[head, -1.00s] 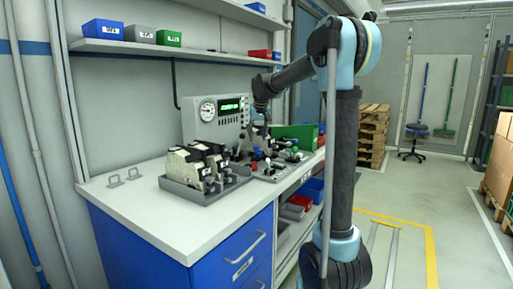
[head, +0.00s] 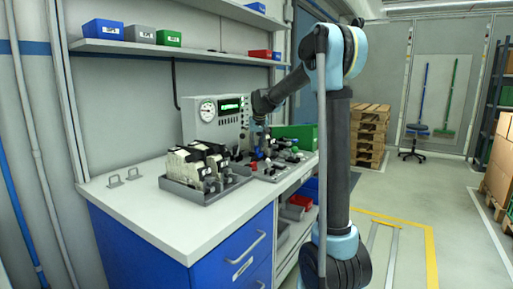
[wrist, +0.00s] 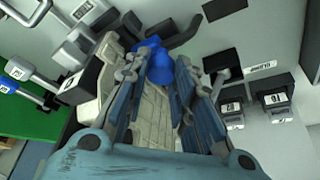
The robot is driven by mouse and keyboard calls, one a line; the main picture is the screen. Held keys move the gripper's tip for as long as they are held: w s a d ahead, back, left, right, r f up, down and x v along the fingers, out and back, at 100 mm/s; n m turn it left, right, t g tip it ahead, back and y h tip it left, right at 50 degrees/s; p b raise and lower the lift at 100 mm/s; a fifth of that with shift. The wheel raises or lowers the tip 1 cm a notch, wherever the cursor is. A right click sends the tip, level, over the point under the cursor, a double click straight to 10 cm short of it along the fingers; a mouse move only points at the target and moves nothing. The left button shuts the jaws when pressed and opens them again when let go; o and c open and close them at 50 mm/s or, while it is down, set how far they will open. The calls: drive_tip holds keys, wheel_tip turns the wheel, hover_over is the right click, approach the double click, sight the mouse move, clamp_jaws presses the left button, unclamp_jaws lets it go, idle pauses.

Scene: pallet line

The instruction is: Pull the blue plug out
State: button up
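A blue plug (wrist: 155,58) shows at the top middle of the wrist view, at the tips of my gripper (wrist: 158,68). The two fingers stand apart, one on each side of it. I cannot tell whether they touch the plug. In the head view my gripper (head: 259,141) points down over the fixture (head: 271,173) on the bench, and the plug there is small and mostly hidden by my gripper.
A grey tray of black and cream parts (head: 195,188) stands left of the fixture. A grey gauge box (head: 208,124) stands behind, a green bin (head: 297,133) to the right. The wrist view shows labelled plugs and levers (wrist: 75,42) close on the left and black blocks (wrist: 270,98) on the right.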

drive_tip(key=shift+s+a, duration=0.45)
drive_tip(key=shift+s, duration=0.2)
drive_tip(key=shift+s+a, duration=0.45)
drive_tip(key=shift+s, duration=0.2)
clamp_jaws()
drive_tip(key=o, duration=1)
unclamp_jaws()
drive_tip(key=shift+s, duration=0.1)
drive_tip(key=shift+o, duration=0.2)
drive_tip(key=shift+d+r, duration=0.1)
drive_tip(key=shift+r, duration=0.2)
drive_tip(key=a+v, duration=0.1)
drive_tip(key=v, duration=1)
drive_tip(key=shift+d, duration=0.45)
drive_tip(key=shift+r, duration=0.1)
